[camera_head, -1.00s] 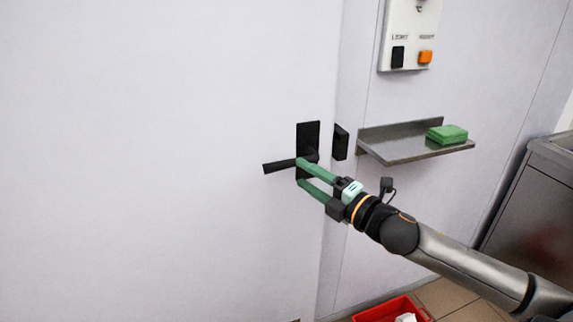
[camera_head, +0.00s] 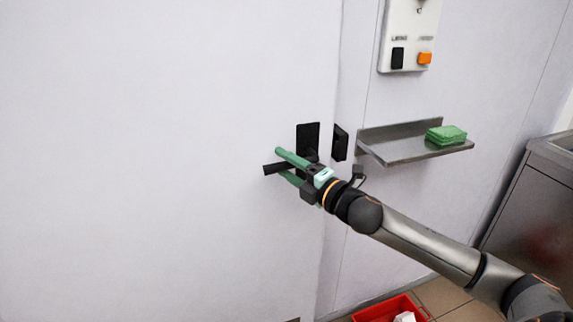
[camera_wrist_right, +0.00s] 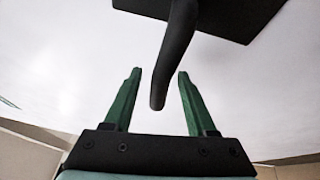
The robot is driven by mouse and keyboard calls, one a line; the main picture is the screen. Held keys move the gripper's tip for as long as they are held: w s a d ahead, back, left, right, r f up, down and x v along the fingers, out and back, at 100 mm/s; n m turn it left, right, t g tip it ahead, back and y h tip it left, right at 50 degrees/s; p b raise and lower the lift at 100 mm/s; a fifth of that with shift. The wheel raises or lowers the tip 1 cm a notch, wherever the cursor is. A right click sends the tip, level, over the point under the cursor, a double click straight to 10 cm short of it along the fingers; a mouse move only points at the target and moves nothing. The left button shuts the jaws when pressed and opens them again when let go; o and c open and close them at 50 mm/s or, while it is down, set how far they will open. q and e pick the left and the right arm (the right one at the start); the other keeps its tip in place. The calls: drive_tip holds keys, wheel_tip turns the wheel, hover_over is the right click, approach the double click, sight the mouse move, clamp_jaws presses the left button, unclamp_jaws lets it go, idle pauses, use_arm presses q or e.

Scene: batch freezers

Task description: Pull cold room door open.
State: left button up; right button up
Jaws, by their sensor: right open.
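The cold room door (camera_head: 150,130) is a large pale panel that fills the left of the head view and looks closed. Its black lever handle (camera_head: 273,169) sticks out to the left from a black plate (camera_head: 308,136). My right gripper (camera_head: 279,162) is open at the handle, with one green finger above the lever and one below. In the right wrist view the handle (camera_wrist_right: 173,60) reaches down into the gap between the two open fingers (camera_wrist_right: 157,85), with space visible on both sides. My left gripper is not in view.
A black catch (camera_head: 340,142) sits on the frame right of the door edge. A steel shelf (camera_head: 400,152) with green pads (camera_head: 446,134) and a switch panel (camera_head: 408,35) are on the wall. A red crate (camera_head: 385,312) stands on the floor below.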

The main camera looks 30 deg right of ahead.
clamp_jaws()
idle(0.4)
idle(1.0)
